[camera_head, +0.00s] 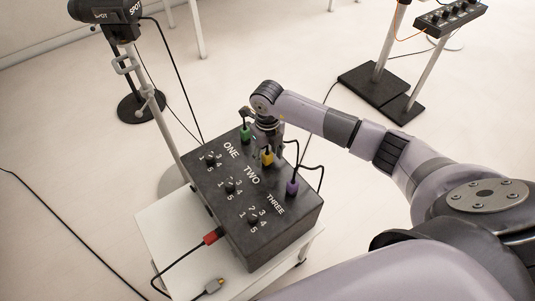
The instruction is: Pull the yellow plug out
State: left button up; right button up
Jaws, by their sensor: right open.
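The yellow plug (267,156) stands in the top of the black control box (287,250), beside the label TWO. My right gripper (267,137) is just behind and above the yellow plug, pointing down. It is open; its fingers are small and partly hidden, and I cannot tell whether they touch the plug. A green plug (246,133) sits beside ONE and a purple plug (292,187) beside THREE. My left gripper is not in view.
The box stands on a white table (165,240). A red plug (213,236) is in its front side, and a loose grey connector (213,286) lies on the table. A spotlight stand (133,106) is behind left; a stand with a small panel (450,17) is at the back right.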

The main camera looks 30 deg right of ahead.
jog(key=shift+f, duration=0.35)
jog(key=shift+c, duration=0.3)
grip_shut()
dwell(0.6)
